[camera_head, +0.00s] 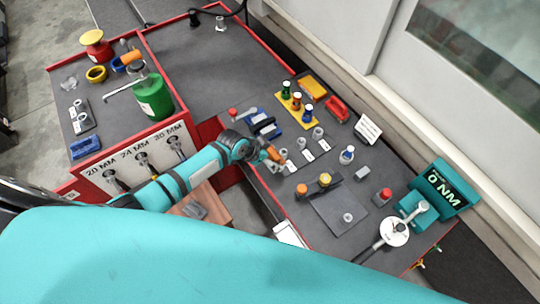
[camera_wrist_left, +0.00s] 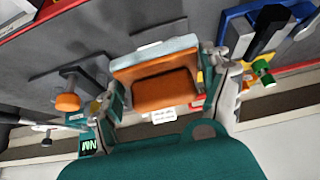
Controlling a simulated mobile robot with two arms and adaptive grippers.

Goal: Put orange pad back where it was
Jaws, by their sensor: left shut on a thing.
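My left gripper (camera_head: 270,153) is over the near-left edge of the long grey bench top. It is shut on the orange pad (camera_head: 274,155), of which only a small part shows in the head view. In the left wrist view the orange pad (camera_wrist_left: 165,90), with a grey layer along its upper edge, is held between the two fingers of the left gripper (camera_wrist_left: 163,78). Whether the pad touches the bench cannot be told. My right gripper is not in view.
Close by are a blue holder with black parts (camera_head: 262,125) and small metal pieces on labelled cards. Farther off are a yellow tray (camera_head: 296,106) of bottles, a yellow block (camera_head: 313,87) and a red piece (camera_head: 337,107). A teal gauge (camera_head: 440,190) stands right.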

